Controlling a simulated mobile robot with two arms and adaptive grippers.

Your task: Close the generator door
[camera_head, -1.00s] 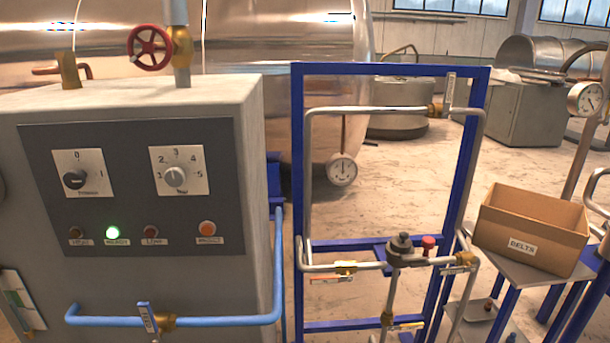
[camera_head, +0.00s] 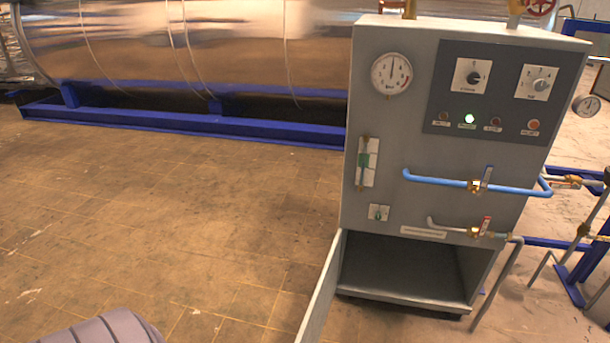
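The generator (camera_head: 400,160) is a grey cabinet on the right side of the head view, with a gauge, knobs and lamps on its front. Its lower compartment (camera_head: 400,268) stands open, and I see inside to a bare floor. The generator door (camera_head: 322,290) is a light grey panel swung out toward me from the left side of the opening, seen almost edge-on. Its lower end is cut off by the bottom of the picture. Neither of my grippers is in view.
Blue pipe (camera_head: 440,180) and a smaller grey pipe with a red-handled valve (camera_head: 483,228) stick out from the generator front above the opening. The tiled floor (camera_head: 170,200) to the left is clear. A large metal tank (camera_head: 250,50) on a blue frame lies behind.

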